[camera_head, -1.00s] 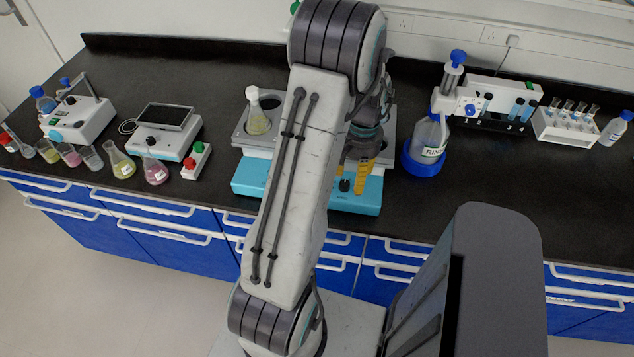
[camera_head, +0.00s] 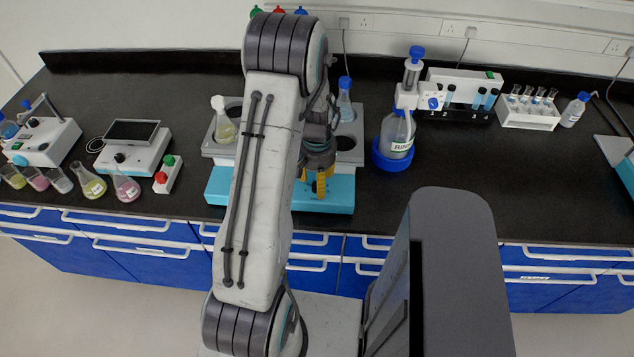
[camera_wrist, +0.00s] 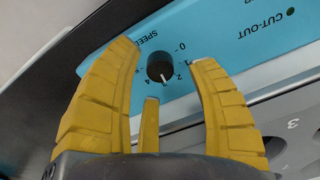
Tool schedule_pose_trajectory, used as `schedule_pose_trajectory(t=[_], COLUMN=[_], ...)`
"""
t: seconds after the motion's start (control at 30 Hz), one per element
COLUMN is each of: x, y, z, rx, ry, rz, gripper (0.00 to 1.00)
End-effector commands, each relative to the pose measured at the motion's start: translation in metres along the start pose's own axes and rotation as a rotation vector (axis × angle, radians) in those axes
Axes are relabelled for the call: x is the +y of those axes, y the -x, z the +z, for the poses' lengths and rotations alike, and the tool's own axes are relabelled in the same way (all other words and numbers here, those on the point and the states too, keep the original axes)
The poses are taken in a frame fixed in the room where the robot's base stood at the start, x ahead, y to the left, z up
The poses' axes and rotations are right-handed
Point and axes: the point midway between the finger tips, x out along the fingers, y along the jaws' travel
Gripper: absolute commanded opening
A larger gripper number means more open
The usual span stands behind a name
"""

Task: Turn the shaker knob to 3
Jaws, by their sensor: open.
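The shaker (camera_head: 235,187) has a light blue front and a grey top with round holders, behind my arm. Its black speed knob (camera_wrist: 160,67) shows in the wrist view with a white pointer facing down in the picture, between the marks 2 and 4. I cannot read a 3 there clearly. My gripper (camera_wrist: 166,58) is open, with one yellow finger on each side of the knob and visible gaps to it. In the head view my gripper (camera_head: 319,182) is at the shaker's front, and the knob is hidden behind it.
A flask with pale liquid (camera_head: 223,122) and a blue-capped flask (camera_head: 345,104) stand on the shaker. Open bench lies on the right.

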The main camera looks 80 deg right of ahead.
Motion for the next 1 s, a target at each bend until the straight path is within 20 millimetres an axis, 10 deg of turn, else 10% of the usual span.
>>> schedule_pose_trajectory(t=[0.63, 1.0], x=[0.000, 0.000], y=[-0.020, -0.020], z=[0.000, 0.000], rx=[0.000, 0.000], ry=[0.001, 0.001], rz=[0.000, 0.000], gripper=[0.54, 0.21])
